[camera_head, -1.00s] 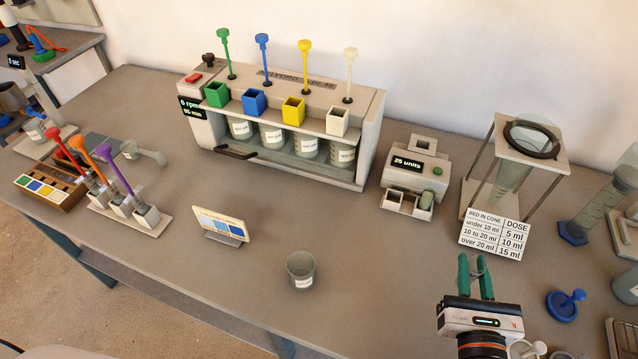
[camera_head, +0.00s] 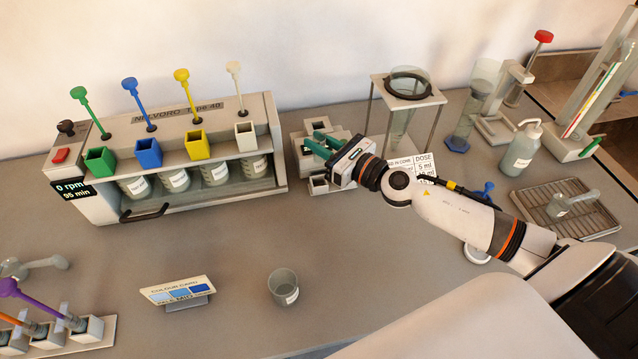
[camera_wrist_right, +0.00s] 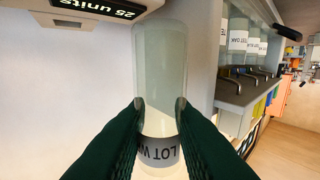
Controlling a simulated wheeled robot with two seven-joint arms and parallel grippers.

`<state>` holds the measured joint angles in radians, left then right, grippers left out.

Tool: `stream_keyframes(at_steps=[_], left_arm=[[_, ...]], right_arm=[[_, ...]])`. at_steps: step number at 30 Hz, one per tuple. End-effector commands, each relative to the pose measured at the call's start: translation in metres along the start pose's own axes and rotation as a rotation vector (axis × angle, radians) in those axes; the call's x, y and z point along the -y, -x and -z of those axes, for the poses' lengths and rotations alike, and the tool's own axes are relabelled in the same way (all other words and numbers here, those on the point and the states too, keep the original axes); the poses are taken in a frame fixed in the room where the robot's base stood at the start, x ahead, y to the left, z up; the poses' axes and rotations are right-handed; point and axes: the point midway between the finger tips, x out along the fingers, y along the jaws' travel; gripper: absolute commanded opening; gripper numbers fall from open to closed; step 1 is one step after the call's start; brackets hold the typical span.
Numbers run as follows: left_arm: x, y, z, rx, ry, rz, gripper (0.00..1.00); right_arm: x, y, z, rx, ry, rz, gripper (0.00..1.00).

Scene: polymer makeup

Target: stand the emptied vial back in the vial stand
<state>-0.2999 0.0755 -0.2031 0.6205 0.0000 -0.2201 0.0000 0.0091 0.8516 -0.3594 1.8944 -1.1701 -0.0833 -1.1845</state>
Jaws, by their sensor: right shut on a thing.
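My right gripper (camera_head: 314,143) is shut on a clear vial (camera_wrist_right: 160,75) with a grey label reading "LOT"; the rest of the label is cut off by the fingers. In the wrist view the vial stands between the two green fingers, its far end beside the display of the units meter (camera_wrist_right: 95,8). In the head view the gripper is over the meter (camera_head: 299,158), and the vial cannot be made out. A small pale block with square openings (camera_head: 318,187) sits at the meter's front; I cannot tell whether it is the vial stand. My left gripper is out of view.
The jar-test machine (camera_head: 270,150) stands left of the meter. A cone frame (camera_head: 437,97) and dose card (camera_head: 425,163) are close on the right. A beaker (camera_head: 283,288) and colour card (camera_head: 178,290) stand in front, with bare table (camera_head: 235,245) behind them.

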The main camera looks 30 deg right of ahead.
Motion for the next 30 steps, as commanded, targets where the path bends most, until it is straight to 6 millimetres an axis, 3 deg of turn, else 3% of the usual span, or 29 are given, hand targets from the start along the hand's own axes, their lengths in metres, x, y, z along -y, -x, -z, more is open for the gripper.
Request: stream_keyframes(at_steps=[6, 18, 30], left_arm=[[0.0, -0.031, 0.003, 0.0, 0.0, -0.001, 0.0], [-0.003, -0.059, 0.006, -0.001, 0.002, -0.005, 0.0], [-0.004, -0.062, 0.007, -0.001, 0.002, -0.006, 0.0]], right_arm=[[-0.003, -0.001, -0.044, 0.0, -0.008, 0.0, 0.0], [-0.002, -0.001, -0.091, 0.0, -0.006, 0.0, 0.0], [-0.002, -0.001, -0.099, 0.001, -0.001, 0.002, 0.0]])
